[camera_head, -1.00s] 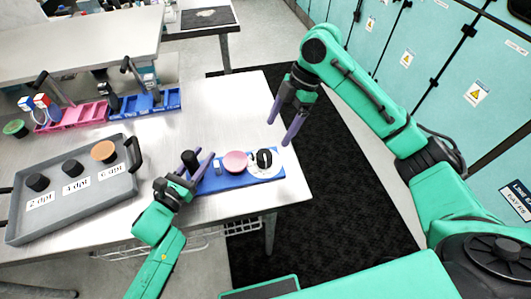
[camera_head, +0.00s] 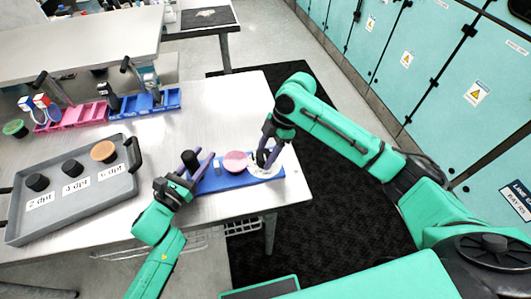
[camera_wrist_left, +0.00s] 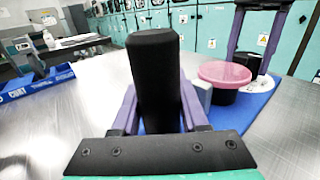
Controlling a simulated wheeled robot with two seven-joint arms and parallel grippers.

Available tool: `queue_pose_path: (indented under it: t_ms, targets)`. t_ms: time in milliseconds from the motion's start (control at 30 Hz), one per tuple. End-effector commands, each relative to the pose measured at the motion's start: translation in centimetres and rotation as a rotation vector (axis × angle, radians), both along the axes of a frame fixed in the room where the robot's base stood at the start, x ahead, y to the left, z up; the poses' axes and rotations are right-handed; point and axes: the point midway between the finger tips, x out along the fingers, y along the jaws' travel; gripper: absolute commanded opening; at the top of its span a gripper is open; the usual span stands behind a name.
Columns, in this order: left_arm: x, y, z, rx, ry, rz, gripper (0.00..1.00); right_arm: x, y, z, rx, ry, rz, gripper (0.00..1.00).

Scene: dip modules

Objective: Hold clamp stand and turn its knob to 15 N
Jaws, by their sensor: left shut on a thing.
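The clamp stand has a blue base (camera_head: 222,183), a black post (camera_head: 189,160), a pink disc (camera_head: 236,162) and a white dial (camera_head: 264,172) at its right end. The dial's black knob is mostly hidden by my right gripper; its markings cannot be read. My left gripper (camera_head: 196,167) is shut on the post, which stands upright between the purple fingers in the left wrist view (camera_wrist_left: 155,90). My right gripper (camera_head: 267,157) is over the dial, its fingers apart and on either side of the knob; contact cannot be told. The pink disc also shows in the wrist view (camera_wrist_left: 224,73).
A grey tray (camera_head: 75,222) with labelled black and brown-topped pieces lies at the left. Pink (camera_head: 80,116) and blue (camera_head: 150,103) bins stand at the back. The table is clear behind the stand; its right edge is close to the dial.

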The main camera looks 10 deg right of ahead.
Motion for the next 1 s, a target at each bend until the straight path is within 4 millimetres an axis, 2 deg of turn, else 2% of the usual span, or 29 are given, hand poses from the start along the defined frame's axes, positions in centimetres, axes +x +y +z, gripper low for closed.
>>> queue_pose_path:
  t_ms: [467, 1000]
  targets:
    - [0.01, 0.0, 0.04, 0.0, -0.001, 0.0, 0.0, -0.07, -0.04, -0.01, -0.001, 0.001, -0.104, 0.0]
    - [0.01, 0.01, 0.04, 0.0, -0.001, 0.0, 0.0, -0.28, -0.02, -0.01, -0.002, -0.002, -0.567, 0.0]
